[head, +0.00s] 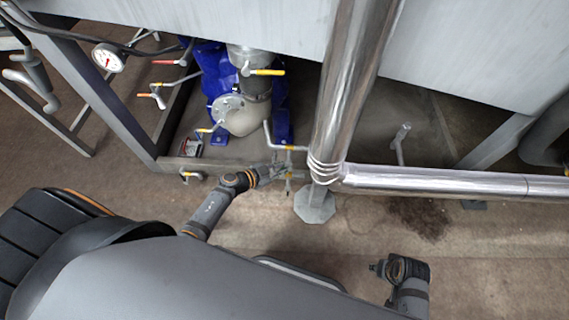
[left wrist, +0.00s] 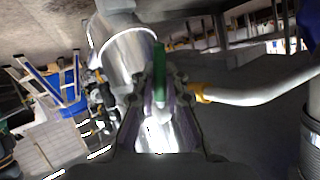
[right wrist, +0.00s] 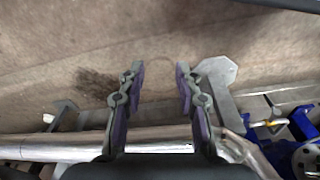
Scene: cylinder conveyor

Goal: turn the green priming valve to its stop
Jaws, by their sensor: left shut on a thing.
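The green priming valve's handle (left wrist: 159,62) shows in the left wrist view as an upright green lever between the fingers of my left gripper (left wrist: 158,88). The gripper is shut on it. In the head view my left gripper (head: 277,171) is at the thin pipework just left of the large shiny pipe's elbow; the green handle is too small and covered to make out there. My right gripper (right wrist: 161,82) is open and empty, with its fingers apart over the floor. In the head view my right arm is at the lower right.
The large shiny pipe (head: 344,90) bends right close beside my left gripper, above a grey foot plate (head: 314,208). A blue pump (head: 281,123), yellow-handled valves (head: 268,72), red-handled valves (head: 165,62) and a gauge (head: 108,57) are at the upper left.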

